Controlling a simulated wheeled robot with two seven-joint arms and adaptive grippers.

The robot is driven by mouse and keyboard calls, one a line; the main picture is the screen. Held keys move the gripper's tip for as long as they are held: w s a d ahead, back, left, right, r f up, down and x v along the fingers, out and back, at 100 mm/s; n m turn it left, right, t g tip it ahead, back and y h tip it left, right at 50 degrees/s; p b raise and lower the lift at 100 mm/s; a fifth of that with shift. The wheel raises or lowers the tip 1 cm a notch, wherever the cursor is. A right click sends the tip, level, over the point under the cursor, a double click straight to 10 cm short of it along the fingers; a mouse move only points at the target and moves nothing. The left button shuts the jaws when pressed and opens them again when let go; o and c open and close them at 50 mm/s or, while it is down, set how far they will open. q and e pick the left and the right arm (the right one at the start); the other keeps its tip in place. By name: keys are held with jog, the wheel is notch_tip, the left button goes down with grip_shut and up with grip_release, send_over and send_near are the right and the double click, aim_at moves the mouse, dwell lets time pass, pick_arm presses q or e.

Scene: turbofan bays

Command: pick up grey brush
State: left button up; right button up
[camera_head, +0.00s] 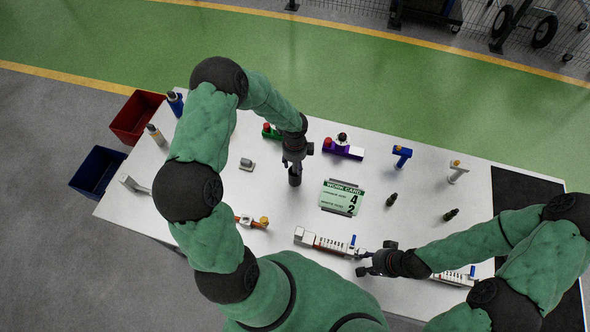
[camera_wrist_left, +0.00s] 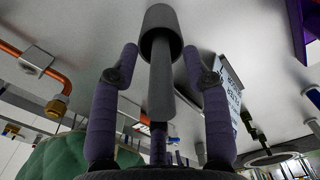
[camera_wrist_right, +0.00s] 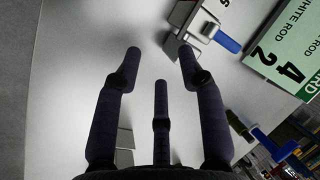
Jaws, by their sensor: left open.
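The grey brush (camera_wrist_left: 161,85) stands upright, its slim handle rising from a wide dark grey cylinder (camera_wrist_left: 161,28) on the table. I cannot tell whether that cylinder is its head or a holder. In the head view the cylinder (camera_head: 295,177) shows just below my left gripper (camera_head: 297,155). In the left wrist view my left gripper (camera_wrist_left: 164,62) is open, with its fingers on either side of the handle and apart from it. My right gripper (camera_head: 366,262) is low near the table's front edge. In the right wrist view its fingers (camera_wrist_right: 160,62) are spread with nothing between them.
A green work card (camera_head: 342,198) lies right of the brush. A purple block (camera_head: 343,150) and a green block (camera_head: 270,131) stand behind. A numbered white box (camera_head: 325,242) is in front, close to my right gripper. Red (camera_head: 137,115) and blue (camera_head: 98,170) bins stand off the table's left side.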

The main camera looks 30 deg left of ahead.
pick_arm(q)
jog(key=shift+w+f, duration=0.1)
jog(key=shift+f, duration=0.6)
grip_shut()
